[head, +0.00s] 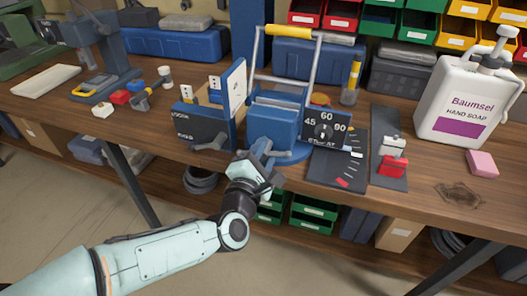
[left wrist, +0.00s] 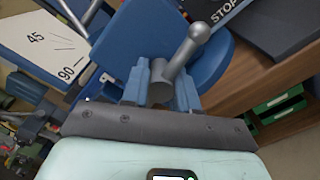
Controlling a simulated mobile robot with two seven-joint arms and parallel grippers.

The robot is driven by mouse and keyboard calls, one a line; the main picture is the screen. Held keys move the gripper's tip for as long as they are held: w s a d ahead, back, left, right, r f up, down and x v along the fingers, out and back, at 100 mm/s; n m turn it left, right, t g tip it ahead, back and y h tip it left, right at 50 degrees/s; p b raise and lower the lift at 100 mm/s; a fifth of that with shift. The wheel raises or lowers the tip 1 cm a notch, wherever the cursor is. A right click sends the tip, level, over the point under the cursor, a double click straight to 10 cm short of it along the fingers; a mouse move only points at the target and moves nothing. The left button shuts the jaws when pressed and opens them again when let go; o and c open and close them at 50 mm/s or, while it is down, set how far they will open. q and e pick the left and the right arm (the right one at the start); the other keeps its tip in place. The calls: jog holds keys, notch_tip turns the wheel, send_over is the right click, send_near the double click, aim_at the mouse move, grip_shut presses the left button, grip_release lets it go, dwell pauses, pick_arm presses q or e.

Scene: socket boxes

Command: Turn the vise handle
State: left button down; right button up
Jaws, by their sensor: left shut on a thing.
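The blue vise (head: 272,122) stands near the front edge of the workbench. Its grey handle (head: 283,154) sticks out at the front, low on the body. In the left wrist view the handle (left wrist: 186,54) is a grey bar with a round ball end, tilted up to the right. My left gripper (head: 262,160) reaches up from below at the front of the vise. In the left wrist view my left gripper (left wrist: 162,92) has its fingers on either side of the handle's thick hub and is shut on it. The right gripper is not in view.
A dark box with white panels (head: 203,125) stands left. A soap bottle (head: 462,98) and a pink block (head: 482,163) are at the right. Green bins (head: 313,208) sit below the bench.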

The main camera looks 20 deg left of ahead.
pick_arm(q)
jog(key=shift+r, duration=0.25)
jog(key=c, duration=1)
grip_release()
jog(key=shift+w, duration=0.1)
jog(key=shift+c, duration=0.2)
jog(key=shift+o, duration=0.9)
jog(key=shift+f, duration=0.1)
jog(key=s+p, duration=0.2)
jog(key=s, duration=1.1)
jog(key=shift+s+a, duration=0.2)
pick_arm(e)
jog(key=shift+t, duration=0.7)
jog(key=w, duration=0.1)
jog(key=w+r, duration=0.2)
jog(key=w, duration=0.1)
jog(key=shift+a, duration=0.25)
